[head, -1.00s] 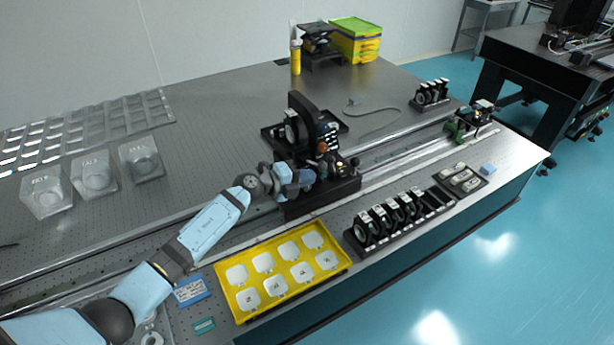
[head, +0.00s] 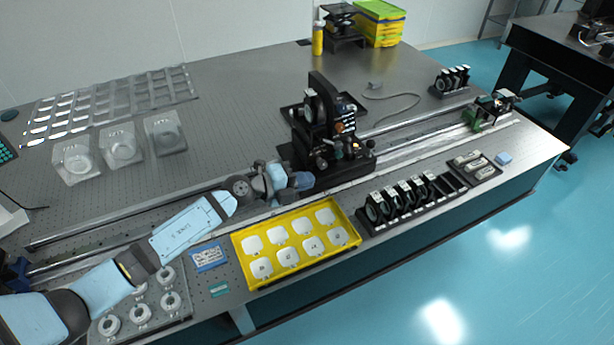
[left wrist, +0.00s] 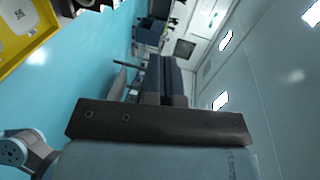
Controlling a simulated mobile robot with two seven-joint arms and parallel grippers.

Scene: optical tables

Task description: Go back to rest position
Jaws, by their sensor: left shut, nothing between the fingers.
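My left gripper (head: 302,181) is shut and empty. It hangs over the table just left of the black optical mount assembly (head: 328,137), near the back edge of the yellow tray (head: 238,251); the height of the gap is hard to judge. In the left wrist view its closed dark blue fingers (left wrist: 166,76) point away from the camera, with the floor and wall beyond. My left arm reaches in from the lower left across the table. My right gripper is not in view.
The yellow tray holds several white square pieces. A black rack of lenses (head: 408,199) stands right of it. Clear boxes (head: 120,147) stand at the left, and round mounts (head: 141,312) lie under my forearm. A long rail (head: 130,205) runs across the optical table (head: 235,105).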

